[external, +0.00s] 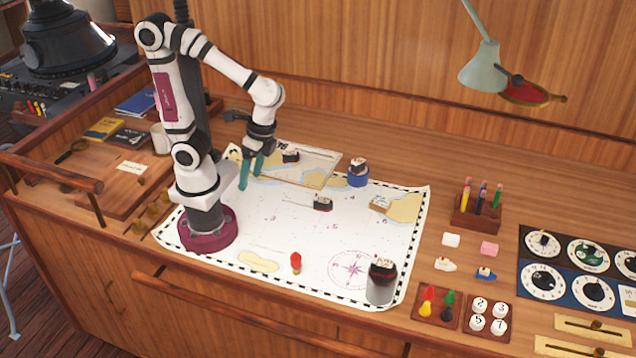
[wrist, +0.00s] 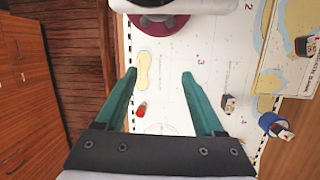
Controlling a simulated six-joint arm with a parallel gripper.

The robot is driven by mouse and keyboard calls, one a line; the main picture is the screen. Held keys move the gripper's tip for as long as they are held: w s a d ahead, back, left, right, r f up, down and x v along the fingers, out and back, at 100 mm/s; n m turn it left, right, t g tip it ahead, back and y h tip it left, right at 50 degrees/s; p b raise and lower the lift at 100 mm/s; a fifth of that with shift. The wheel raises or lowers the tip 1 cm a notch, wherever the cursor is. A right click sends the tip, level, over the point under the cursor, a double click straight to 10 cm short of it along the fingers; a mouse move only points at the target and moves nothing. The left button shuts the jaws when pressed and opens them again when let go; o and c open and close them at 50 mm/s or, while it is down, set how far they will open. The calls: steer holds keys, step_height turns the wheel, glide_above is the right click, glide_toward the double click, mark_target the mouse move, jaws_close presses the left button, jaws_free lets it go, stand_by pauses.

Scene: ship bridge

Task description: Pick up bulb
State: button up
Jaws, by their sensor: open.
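A small red bulb (external: 296,263) stands near the front edge of the white chart (external: 345,235), left of the printed compass rose. In the wrist view the bulb (wrist: 141,110) shows near the left finger, on the chart below. My gripper (external: 251,172) has two teal fingers spread apart with nothing between them. It is above the back left part of the chart, well behind and to the left of the bulb. In the wrist view my gripper (wrist: 159,74) points down with an open gap.
A dark-topped grey cylinder (external: 381,282) stands on the chart's front right corner. Small ship models, one (external: 322,204) mid-chart, and a blue cylinder (external: 358,178) stand farther back. The chart around the bulb is free.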

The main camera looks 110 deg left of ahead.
steer(key=w+f+n+g+h, duration=0.1)
steer(key=w+f+n+h, duration=0.45)
steer(key=n, duration=0.25)
steer(key=n+t+h, duration=0.4)
steer(key=n+h, duration=0.3)
steer(key=n, duration=0.4)
glide_toward(294, 264)
steer(key=x, duration=1.2)
steer(key=shift+f, duration=0.1)
steer(key=shift+a, duration=0.1)
jaws_close()
